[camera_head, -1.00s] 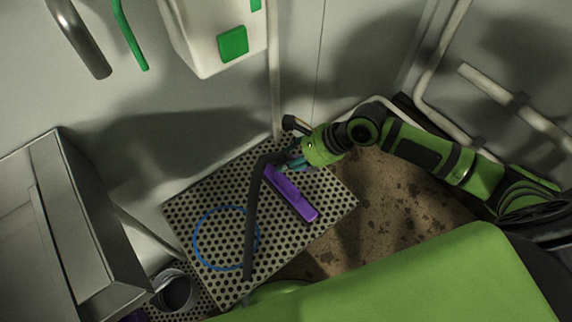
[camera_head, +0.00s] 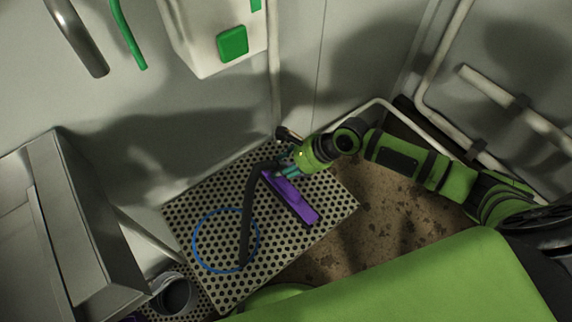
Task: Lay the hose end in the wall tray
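A dark grey hose (camera_head: 248,215) runs from my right gripper (camera_head: 284,168) down over a perforated metal plate (camera_head: 325,215). It bends near the gripper, and its lower end shows inside a blue ring (camera_head: 197,240) on the plate. Whether that end touches the plate I cannot tell. My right gripper's teal fingers appear shut on the hose's upper part, partly hidden by the wrist. A short dark piece with a pale tip (camera_head: 284,133) sticks out beyond the gripper. A grey open trough (camera_head: 100,215) by the left wall may be the wall tray. My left gripper is out of view.
A purple bar (camera_head: 291,198) lies on the plate below my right gripper. A grey bucket (camera_head: 174,293) stands left of the plate. A white box with a green panel (camera_head: 233,44) hangs above. Pale pipes (camera_head: 520,110) run at the right.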

